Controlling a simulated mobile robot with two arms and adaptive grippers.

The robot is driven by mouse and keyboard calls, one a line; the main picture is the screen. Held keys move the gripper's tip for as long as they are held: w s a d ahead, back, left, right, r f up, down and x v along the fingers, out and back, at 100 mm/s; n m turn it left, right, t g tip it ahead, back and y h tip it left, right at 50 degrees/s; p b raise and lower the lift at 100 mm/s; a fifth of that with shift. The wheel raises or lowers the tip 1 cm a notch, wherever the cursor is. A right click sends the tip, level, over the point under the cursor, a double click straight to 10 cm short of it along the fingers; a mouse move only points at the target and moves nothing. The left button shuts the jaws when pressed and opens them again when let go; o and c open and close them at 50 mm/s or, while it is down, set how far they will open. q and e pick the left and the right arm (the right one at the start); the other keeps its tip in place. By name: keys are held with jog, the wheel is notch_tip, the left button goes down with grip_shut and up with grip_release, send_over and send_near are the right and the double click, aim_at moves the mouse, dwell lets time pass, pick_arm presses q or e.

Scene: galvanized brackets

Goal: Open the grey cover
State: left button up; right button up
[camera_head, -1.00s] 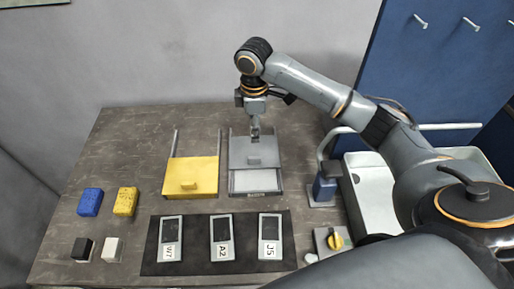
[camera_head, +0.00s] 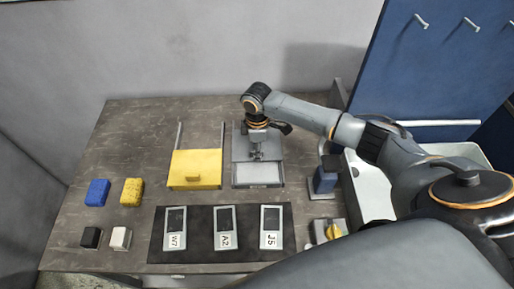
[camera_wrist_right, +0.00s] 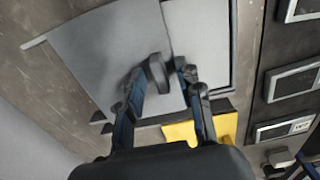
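The grey cover (camera_head: 243,148) sits slid back on its box in the head view, and the pale interior (camera_head: 258,173) shows in front of it. The cover also shows in the wrist view (camera_wrist_right: 105,50). Its dark knob (camera_wrist_right: 157,73) stands near the cover's front edge. My right gripper (camera_head: 257,155) is at the knob. In the wrist view its two fingers (camera_wrist_right: 160,78) are apart, one on each side of the knob; firm contact cannot be made out. My left gripper is not in view.
A yellow covered box (camera_head: 194,168) stands just left of the grey one. A black mat (camera_head: 190,244) with labelled devices lies in front. Blue (camera_head: 97,192) and yellow (camera_head: 132,191) blocks lie at left. A blue-grey fixture (camera_head: 325,178) stands close on the right.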

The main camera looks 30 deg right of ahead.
grip_shut()
jog(key=w+b, duration=0.1)
jog(key=w+d, duration=0.1)
jog(key=w, duration=0.1)
jog(key=shift+d+f+b, duration=0.1)
jog(key=shift+d+b, duration=0.05)
jog(key=shift+b, duration=0.2)
jog(key=shift+w+d, duration=0.2)
jog(key=shift+w, duration=0.2)
grip_release()
